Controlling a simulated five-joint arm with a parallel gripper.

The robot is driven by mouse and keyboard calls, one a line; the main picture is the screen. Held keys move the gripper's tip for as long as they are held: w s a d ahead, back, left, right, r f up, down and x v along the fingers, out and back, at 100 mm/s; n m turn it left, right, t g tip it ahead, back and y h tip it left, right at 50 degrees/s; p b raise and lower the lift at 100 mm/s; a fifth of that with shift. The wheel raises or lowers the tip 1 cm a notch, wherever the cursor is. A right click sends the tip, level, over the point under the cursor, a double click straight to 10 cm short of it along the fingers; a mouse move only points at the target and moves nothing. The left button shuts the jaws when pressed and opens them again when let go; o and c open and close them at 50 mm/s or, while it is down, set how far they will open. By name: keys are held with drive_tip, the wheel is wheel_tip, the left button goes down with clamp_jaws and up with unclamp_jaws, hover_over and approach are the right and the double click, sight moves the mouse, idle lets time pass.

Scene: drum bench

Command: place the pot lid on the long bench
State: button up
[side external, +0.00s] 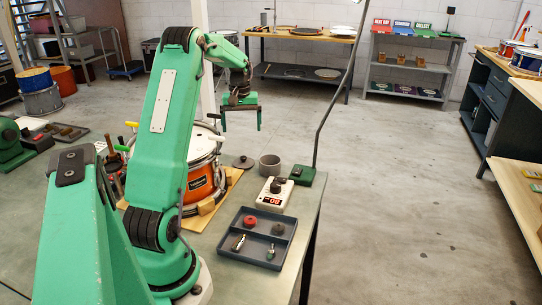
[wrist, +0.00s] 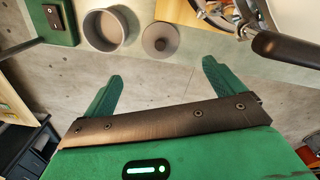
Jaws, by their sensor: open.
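A grey round pot lid (side external: 243,161) with a small dark knob lies flat on the grey-green bench top (side external: 235,250), left of a grey open pot (side external: 269,165) and apart from it. In the wrist view the lid (wrist: 160,40) is ahead of the fingers, with the pot (wrist: 106,30) to its left. My gripper (side external: 241,124) is open and empty, held above the bench near the lid. In the wrist view its two green fingers (wrist: 158,80) are spread wide. The frames do not settle which surface is the long bench.
An orange drum (side external: 203,180) stands on a wooden frame left of the lid. A white device (side external: 275,192) and a blue-grey tray (side external: 257,238) with small parts are nearer. A green base with a tall curved pole (side external: 325,110) stands right of the pot.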

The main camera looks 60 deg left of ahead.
drive_tip(key=shift+d, duration=0.1)
drive_tip(key=w+d+r+m+t, duration=0.1)
drive_tip(key=d+r+m, duration=0.1)
drive_tip(key=d+r, duration=0.35)
drive_tip(key=d+r+m+y, duration=0.1)
drive_tip(key=d+r+m, duration=0.1)
drive_tip(key=d, duration=0.7)
drive_tip(key=w+d+r+m+t, duration=0.1)
drive_tip(key=d+r+m, duration=0.1)
drive_tip(key=d+r, duration=0.35)
drive_tip(key=s+d+f+m+t, duration=0.1)
drive_tip(key=s+d+m, duration=0.2)
drive_tip(key=s+d, duration=0.3)
drive_tip(key=s+d+f+m+t+h, duration=0.1)
drive_tip(key=s+d+m, duration=0.3)
drive_tip(key=d, duration=1)
drive_tip(key=s+t, duration=0.1)
drive_tip(key=s, duration=0.2)
drive_tip(key=shift+s+d+m+t, duration=0.25)
drive_tip(key=shift+d+m+t, duration=0.05)
